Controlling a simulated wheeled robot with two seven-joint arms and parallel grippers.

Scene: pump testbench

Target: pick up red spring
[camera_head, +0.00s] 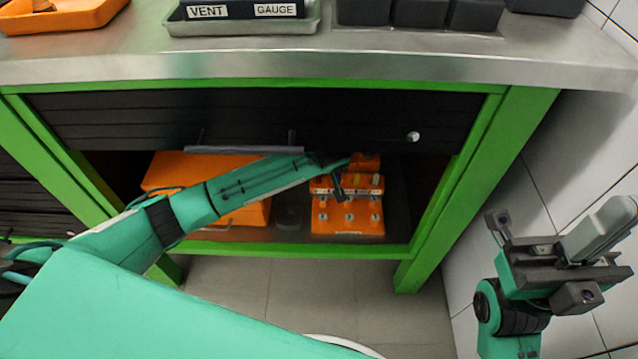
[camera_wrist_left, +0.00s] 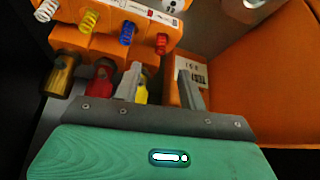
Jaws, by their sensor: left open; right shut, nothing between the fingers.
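The red spring (camera_wrist_left: 161,43) stands on an orange rack (camera_wrist_left: 70,42) in the left wrist view, at the right end of a row with a blue spring (camera_wrist_left: 127,32), a yellow spring (camera_wrist_left: 88,20) and a white spring (camera_wrist_left: 45,10). My left gripper (camera_wrist_left: 160,72) is open and empty. The red spring lies just beyond its fingertips, between their lines, and looks untouched. In the head view my left arm reaches into the cabinet at the orange rack (camera_head: 347,222); the red spring is too small to tell there. My right gripper (camera_head: 602,230) is shut and empty, outside the cabinet at right.
A larger orange case (camera_head: 240,214) lies left of the rack on the cabinet shelf. A black drawer front (camera_head: 350,120) and the steel benchtop (camera_head: 330,62) are above. Green posts (camera_head: 475,190) bound the opening. Gold, red and yellow parts sit below the springs, close to the left finger.

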